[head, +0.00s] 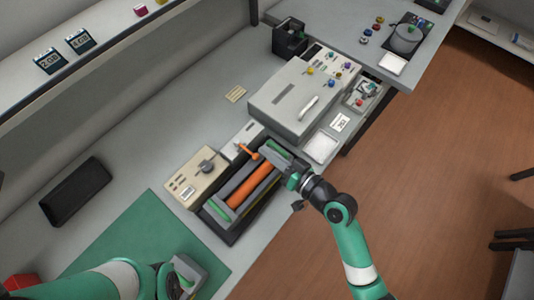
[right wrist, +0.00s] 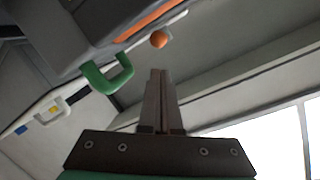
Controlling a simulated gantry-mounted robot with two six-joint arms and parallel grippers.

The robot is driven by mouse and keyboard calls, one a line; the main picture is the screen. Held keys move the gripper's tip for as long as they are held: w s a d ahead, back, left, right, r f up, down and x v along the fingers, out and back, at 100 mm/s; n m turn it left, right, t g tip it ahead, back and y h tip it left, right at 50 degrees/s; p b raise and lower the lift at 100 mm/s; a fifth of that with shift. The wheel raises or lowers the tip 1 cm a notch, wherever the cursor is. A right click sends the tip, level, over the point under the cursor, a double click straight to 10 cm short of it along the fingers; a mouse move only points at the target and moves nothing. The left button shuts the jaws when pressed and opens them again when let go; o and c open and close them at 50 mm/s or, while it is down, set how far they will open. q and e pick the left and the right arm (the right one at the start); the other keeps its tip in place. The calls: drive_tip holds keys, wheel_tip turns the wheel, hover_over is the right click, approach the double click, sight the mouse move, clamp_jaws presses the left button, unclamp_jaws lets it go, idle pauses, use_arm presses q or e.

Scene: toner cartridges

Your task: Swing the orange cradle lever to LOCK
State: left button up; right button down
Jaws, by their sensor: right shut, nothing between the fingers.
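The orange cradle lever (head: 248,152) stands at the far end of the dark cradle (head: 229,239), beside the orange roller (head: 253,186). In the right wrist view an orange knob (right wrist: 158,39), which looks like the lever's end, is beyond my fingertips and apart from them. My right gripper (head: 291,178) is at the cradle's right end; its fingers (right wrist: 160,75) are shut and empty. LOCK markings are not readable. My left gripper (head: 182,281) is at the bottom over the green mat, partly hidden by its arm; its fingers are not clear.
A green handle (right wrist: 108,76) is close to my right fingers at left. A beige box with a dark knob (head: 196,177) stands left of the cradle, and a large grey unit (head: 300,98) behind it.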

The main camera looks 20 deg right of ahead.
drive_tip(key=s+d+r, duration=0.1)
drive_tip(key=s+d+r+p, duration=0.1)
drive_tip(key=shift+d+r, duration=0.2)
drive_tip(key=shift+d, duration=0.15)
use_arm(q)
drive_tip(key=shift+w+d+r, duration=0.1)
drive_tip(key=shift+d+r, duration=0.05)
drive_tip(key=shift+r, duration=0.4)
drive_tip(key=shift+d+r, duration=0.1)
drive_tip(key=shift+r, duration=0.45)
use_arm(e)
drive_tip(key=a+v, duration=0.1)
drive_tip(key=v, duration=0.6)
drive_tip(key=shift+s+f, duration=0.2)
drive_tip(key=shift+s, duration=0.2)
